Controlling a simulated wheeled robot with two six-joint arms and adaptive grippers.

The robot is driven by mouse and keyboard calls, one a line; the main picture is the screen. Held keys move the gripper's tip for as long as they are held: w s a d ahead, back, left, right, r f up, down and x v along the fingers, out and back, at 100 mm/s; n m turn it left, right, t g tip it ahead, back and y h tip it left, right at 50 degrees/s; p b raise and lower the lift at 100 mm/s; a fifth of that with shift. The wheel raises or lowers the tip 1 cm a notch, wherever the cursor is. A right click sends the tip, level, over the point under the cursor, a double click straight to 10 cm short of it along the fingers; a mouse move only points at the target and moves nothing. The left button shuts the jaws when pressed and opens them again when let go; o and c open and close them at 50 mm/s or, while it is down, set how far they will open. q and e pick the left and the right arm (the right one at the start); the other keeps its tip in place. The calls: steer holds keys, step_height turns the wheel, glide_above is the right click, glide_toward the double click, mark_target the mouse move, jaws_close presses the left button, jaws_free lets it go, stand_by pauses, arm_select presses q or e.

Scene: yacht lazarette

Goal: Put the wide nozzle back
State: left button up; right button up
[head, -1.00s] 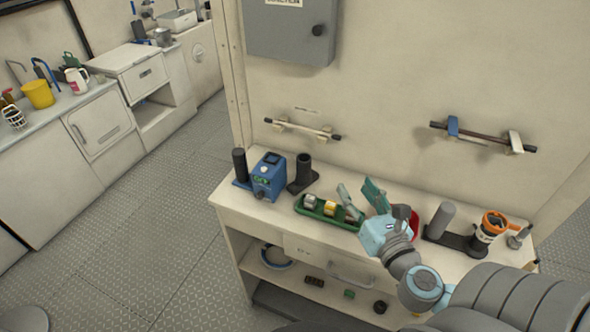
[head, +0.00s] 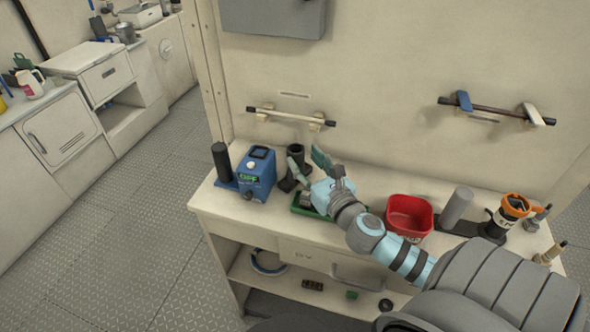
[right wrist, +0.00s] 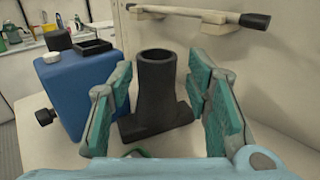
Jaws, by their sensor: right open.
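I cannot tell for sure which thing is the wide nozzle. A black upright tube with a wide flared base (head: 293,170) stands on the bench, just right of the blue unit. It also shows in the right wrist view (right wrist: 157,95), open at the top and empty-looking. My right gripper (head: 309,164) is open and points at this black piece. In the right wrist view its two teal-padded fingers (right wrist: 161,88) stand either side of the piece, apart from it. A green tray (head: 301,209) lies under my right gripper, which hides most of it and its contents. My left gripper is out of view.
The blue unit (head: 256,176) with a display stands close left of the black piece. A wall rail (head: 290,117) is behind.

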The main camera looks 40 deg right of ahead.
mark_target(299, 157)
steer(key=w, duration=0.4)
steer(key=shift+w+d+f, duration=0.2)
steer(key=shift+w, duration=0.05)
steer(key=shift+w+f, duration=0.1)
steer(key=shift+w, duration=0.1)
steer(key=shift+s, duration=0.1)
jaws_close()
steer(key=shift+p, duration=0.3)
